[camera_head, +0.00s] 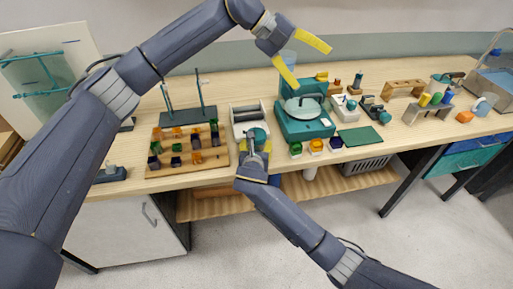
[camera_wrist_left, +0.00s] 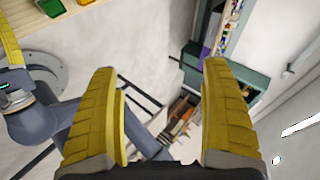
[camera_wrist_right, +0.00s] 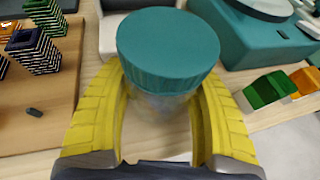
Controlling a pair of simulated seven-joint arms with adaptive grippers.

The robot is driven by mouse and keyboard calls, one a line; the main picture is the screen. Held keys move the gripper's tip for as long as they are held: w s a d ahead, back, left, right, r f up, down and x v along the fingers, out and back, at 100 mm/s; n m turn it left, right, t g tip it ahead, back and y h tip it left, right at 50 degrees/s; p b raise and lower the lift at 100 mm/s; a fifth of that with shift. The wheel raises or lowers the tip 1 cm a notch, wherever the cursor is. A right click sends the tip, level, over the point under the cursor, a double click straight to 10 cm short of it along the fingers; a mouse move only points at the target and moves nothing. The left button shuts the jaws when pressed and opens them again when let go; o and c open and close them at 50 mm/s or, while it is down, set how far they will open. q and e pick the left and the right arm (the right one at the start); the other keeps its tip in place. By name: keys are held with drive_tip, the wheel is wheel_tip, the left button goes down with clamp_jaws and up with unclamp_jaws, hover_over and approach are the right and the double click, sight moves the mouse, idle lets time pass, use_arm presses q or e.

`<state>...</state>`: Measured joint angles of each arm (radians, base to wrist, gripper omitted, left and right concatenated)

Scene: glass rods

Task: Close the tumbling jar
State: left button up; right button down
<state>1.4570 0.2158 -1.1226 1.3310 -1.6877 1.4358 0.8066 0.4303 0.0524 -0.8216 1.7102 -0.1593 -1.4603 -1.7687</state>
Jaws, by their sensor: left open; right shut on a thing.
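The jar (camera_wrist_right: 160,106) stands upright in the right wrist view, with a clear body and a wide teal lid (camera_wrist_right: 168,48) on top. I cannot tell whether the lid is screwed tight. My right gripper (camera_head: 254,150) has its yellow fingers on both sides of the jar body, below the lid, and is shut on it. In the head view the teal lid (camera_head: 258,132) shows at the front edge of the bench, just beyond the right gripper. My left gripper (camera_head: 310,68) is open and empty, raised above the back of the bench, to the right of the jar and apart from it.
A roller unit (camera_head: 247,108) is behind the jar. A teal machine with a round plate (camera_head: 303,122) stands close on its right. A wooden board (camera_head: 170,165) with dark blocks is on its left. Small coloured bins (camera_head: 316,146) line the front edge.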

use_arm(q)
wheel_tip(320, 180, up, 6)
drive_tip(key=h, duration=0.2)
drive_tip(key=shift+d+h, duration=0.2)
drive_tip(key=shift+h, duration=0.1)
use_arm(e)
drive_tip(key=shift+a, duration=0.1)
use_arm(q)
drive_tip(key=shift+r, duration=0.1)
use_arm(e)
drive_tip(key=shift+c, duration=1.4)
unclamp_jaws()
drive_tip(key=shift+s, duration=0.1)
drive_tip(key=v, duration=1.1)
drive_tip(key=shift+s+r, duration=0.25)
drive_tip(key=shift+s, duration=0.1)
